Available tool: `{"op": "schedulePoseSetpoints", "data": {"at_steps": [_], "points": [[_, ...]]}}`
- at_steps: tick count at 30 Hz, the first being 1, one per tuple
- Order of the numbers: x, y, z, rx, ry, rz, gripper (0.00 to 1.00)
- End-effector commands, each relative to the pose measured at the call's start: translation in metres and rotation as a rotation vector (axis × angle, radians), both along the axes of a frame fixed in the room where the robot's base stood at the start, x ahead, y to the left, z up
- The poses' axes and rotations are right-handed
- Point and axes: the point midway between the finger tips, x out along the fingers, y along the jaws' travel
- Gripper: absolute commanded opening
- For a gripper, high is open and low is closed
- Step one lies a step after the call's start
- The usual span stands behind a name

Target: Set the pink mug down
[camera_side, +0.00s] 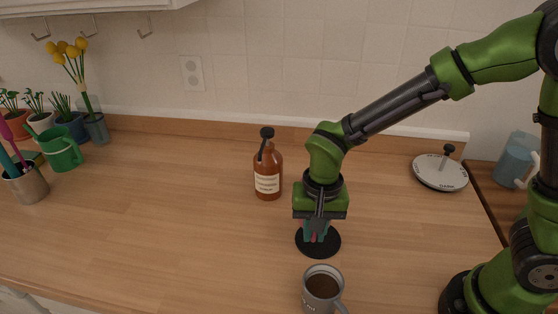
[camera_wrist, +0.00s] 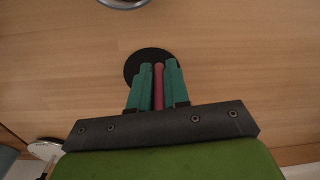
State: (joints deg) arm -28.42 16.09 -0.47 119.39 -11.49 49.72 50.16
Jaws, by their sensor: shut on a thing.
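My gripper (camera_side: 315,236) points down over a round black disc (camera_side: 332,248) on the wooden counter. Its teal fingers are shut on a narrow pink-red thing (camera_wrist: 158,86), which shows as a strip between them in the wrist view. No whole pink mug shape can be made out, as the fingers and wrist hide most of the held thing. The disc also shows beyond the fingertips in the wrist view (camera_wrist: 150,54). I cannot tell whether the held thing touches the disc.
A grey mug of dark liquid (camera_side: 322,288) stands just in front of the disc. A brown bottle (camera_side: 267,175) stands behind left. A round white plate-like thing with a black knob (camera_side: 440,173) lies at right. A green can-like vessel (camera_side: 60,150) is far left. The counter's middle left is clear.

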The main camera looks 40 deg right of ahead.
Motion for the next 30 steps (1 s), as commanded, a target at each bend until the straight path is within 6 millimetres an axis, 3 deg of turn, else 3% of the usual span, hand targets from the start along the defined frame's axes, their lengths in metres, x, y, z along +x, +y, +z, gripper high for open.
{"op": "schedulePoseSetpoints", "data": {"at_steps": [9, 15, 24, 30], "points": [[0.072, 0.039, -0.008, 0.0, -0.003, 0.003, 0.0], [0.103, 0.056, -0.011, 0.0, -0.003, 0.003, 0.0], [0.119, 0.064, -0.012, 0.0, -0.004, 0.004, 0.0], [0.118, 0.064, -0.041, -0.001, 0.0, 0.004, 0.0]]}}
